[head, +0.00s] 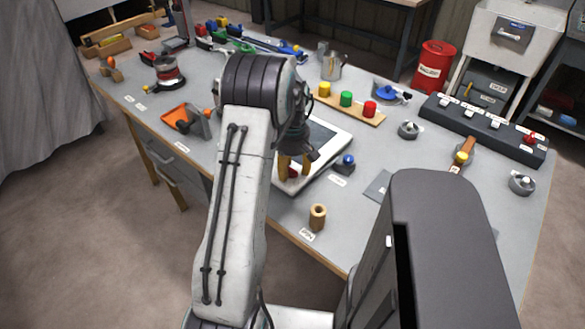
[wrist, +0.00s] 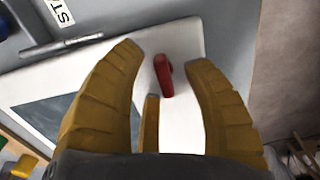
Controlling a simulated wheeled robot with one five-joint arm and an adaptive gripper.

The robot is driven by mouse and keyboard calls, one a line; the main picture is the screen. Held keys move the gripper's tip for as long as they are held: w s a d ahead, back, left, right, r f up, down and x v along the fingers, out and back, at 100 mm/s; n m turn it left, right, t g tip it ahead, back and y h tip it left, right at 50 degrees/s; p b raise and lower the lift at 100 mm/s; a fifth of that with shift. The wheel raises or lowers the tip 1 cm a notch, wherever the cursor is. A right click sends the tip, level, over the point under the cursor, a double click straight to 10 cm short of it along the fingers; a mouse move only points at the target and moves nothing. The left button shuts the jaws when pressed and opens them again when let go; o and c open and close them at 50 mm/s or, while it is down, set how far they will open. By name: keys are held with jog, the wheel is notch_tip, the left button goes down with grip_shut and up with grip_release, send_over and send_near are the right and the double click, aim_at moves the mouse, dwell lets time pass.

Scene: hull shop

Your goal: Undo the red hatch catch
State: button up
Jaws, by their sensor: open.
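The red hatch catch (wrist: 164,76) is a small red lever on a white hatch panel (wrist: 190,30) with a dark pane. In the wrist view the catch lies between the fingertips of my open gripper (wrist: 167,58), with gaps to the fingers on both sides. In the head view the yellow-brown fingers of my gripper (head: 293,168) point down over the near left part of the white panel (head: 328,158). A bit of red shows between them there. My arm hides part of the panel, and I cannot tell how high the fingertips are above it.
A blue-topped knob (head: 346,162) stands right of the panel. A tan cylinder (head: 317,217) stands near the bench's front edge. A board with yellow, green and red knobs (head: 346,100) lies behind.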

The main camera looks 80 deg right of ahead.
jog(key=shift+r, duration=0.1)
notch_tip(320, 180, up, 12)
dwell(0.7)
dwell(0.8)
